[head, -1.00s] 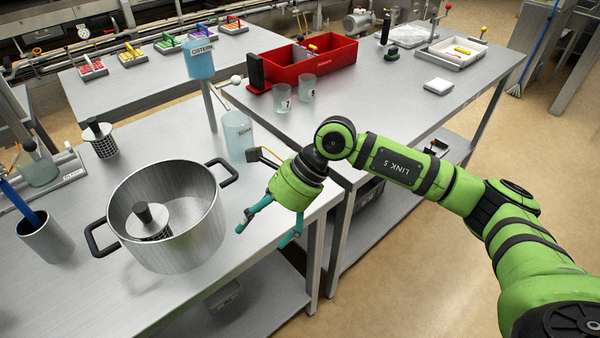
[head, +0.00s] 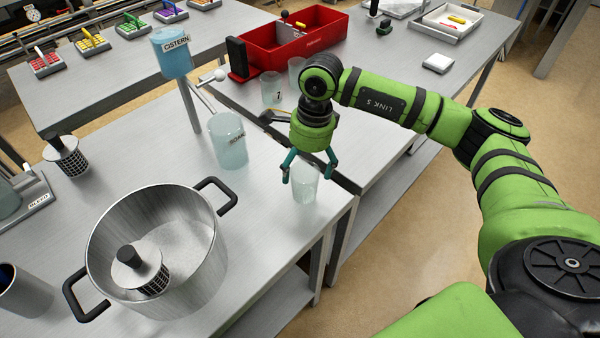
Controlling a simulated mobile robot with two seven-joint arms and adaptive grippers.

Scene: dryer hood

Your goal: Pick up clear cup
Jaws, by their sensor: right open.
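A clear cup (head: 304,190) stands upright near the right edge of the near steel table. My right gripper (head: 308,174) is over it, pointing down and open, with a teal finger on each side of the cup's upper part. I cannot tell whether the fingers touch it. Two more clear cups stand on the far table: one marked 7 (head: 271,88), and one (head: 296,72) partly hidden by my right arm. My left gripper is out of view.
A large steel pot (head: 196,273) with black handles holds a strainer-like insert (head: 138,270). A red box (head: 300,40) is on the far table.

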